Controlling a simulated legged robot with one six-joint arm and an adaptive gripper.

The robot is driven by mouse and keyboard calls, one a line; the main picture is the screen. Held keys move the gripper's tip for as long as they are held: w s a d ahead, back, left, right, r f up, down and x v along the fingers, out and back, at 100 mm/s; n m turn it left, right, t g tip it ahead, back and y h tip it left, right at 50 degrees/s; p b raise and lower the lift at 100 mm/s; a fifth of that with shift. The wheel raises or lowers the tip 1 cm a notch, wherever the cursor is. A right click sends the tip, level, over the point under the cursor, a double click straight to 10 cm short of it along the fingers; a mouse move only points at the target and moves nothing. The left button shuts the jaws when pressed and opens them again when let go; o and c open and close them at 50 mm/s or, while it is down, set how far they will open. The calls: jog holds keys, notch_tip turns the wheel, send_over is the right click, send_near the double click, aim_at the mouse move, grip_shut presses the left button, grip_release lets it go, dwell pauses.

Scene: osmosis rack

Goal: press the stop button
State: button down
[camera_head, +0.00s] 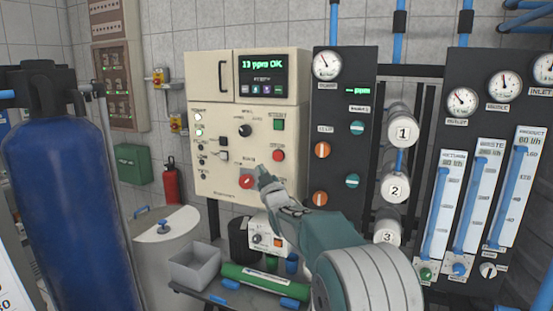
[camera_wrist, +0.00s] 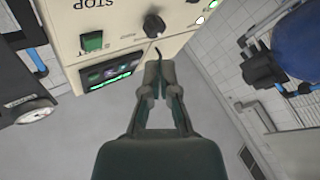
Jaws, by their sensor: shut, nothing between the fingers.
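The control box (camera_head: 215,150) is cream coloured and hangs on the wall. Its round red stop button (camera_head: 278,155) sits on the right side, below a square green button (camera_head: 279,124), and is uncovered. In the wrist view the panel is upside down: the STOP label (camera_wrist: 95,3) is at the top edge, and the red button itself is out of frame. My gripper (camera_head: 262,175) is shut and empty, below and left of the stop button and beside a red rotary switch (camera_head: 247,181). Its closed fingertips (camera_wrist: 158,62) also show in the wrist view; contact cannot be told.
A black knob (camera_head: 245,130) and a lit display (camera_head: 262,88) are on the box. A dark gauge panel (camera_head: 340,110) stands to the right. A grey bin (camera_head: 195,268) and a green cylinder (camera_head: 265,281) lie below. A blue tank (camera_head: 55,200) is at left.

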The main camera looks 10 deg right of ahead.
aim_at(273, 155)
jog(key=shift+w, duration=0.1)
jog(key=w+d, duration=0.1)
jog(key=w, duration=0.1)
jog(key=w+d, duration=0.4)
jog(key=w, duration=0.1)
jog(key=shift+w, duration=0.1)
dwell(0.4)
jog(key=shift+w, duration=0.1)
dwell(1.3)
jog(key=shift+w+d+r, duration=0.1)
jog(key=shift+w+d, duration=0.05)
jog(key=shift+d, duration=0.05)
jog(key=shift+w+d, duration=0.25)
jog(key=shift+w, duration=0.15)
dwell(0.8)
jog(key=shift+s+a, duration=0.45)
jog(key=shift+s, duration=0.3)
